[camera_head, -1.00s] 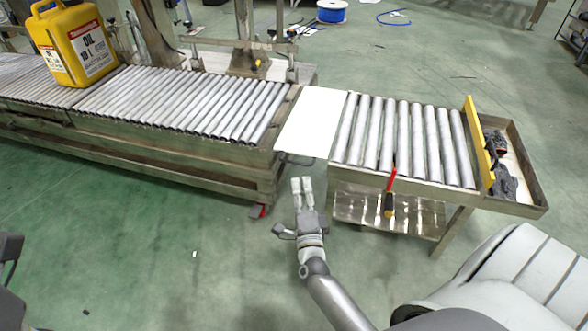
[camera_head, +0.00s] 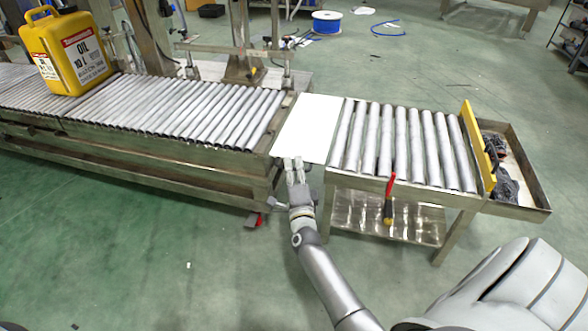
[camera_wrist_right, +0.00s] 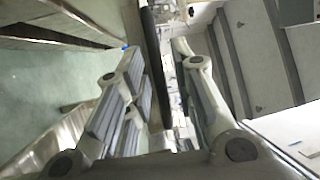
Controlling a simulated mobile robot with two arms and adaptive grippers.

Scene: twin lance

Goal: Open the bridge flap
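The bridge flap is a plain white plate (camera_head: 308,128) lying about level between the long roller conveyor and the short roller table. My right gripper (camera_head: 293,163) is at the flap's front edge and overlaps it slightly in the head view. In the right wrist view, my right gripper (camera_wrist_right: 158,95) has its fingers apart. A dark bar (camera_wrist_right: 150,65) runs between them, perhaps a handle on the flap; I cannot tell whether a finger touches it. My left gripper is not in view.
The long conveyor (camera_head: 190,108) carries a yellow oil can (camera_head: 68,52). The short roller table (camera_head: 405,150) has a yellow end board (camera_head: 478,145), a tray (camera_head: 525,190) with dark items, and a red-and-yellow tool (camera_head: 389,200) at its front. The floor in front is clear.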

